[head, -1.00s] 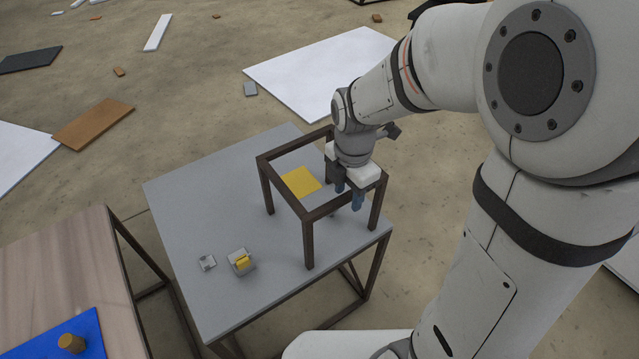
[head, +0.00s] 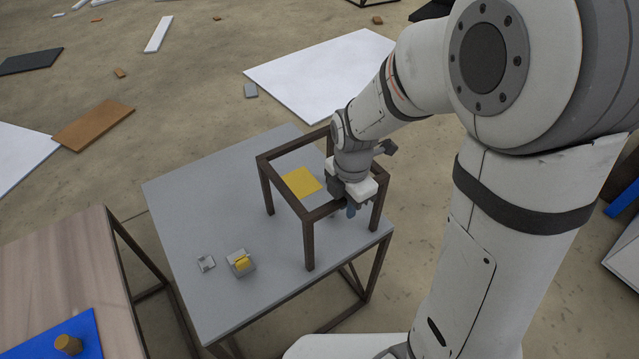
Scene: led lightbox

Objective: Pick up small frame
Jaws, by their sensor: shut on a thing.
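The small frame (head: 308,244) is a dark brown open box of thin bars and legs. It stands upright on the grey table (head: 205,210). My gripper (head: 346,206) is at the right part of its top, pointing down, and is shut on the front-right top bar. A yellow square (head: 301,182) shows through the frame's open top.
A small grey block with a yellow part (head: 240,262) and a small pale piece (head: 206,264) lie on the table left of the frame. A wooden table (head: 60,270) with a blue mat (head: 35,340) and a round peg (head: 68,344) is at the lower left. Panels lie on the floor.

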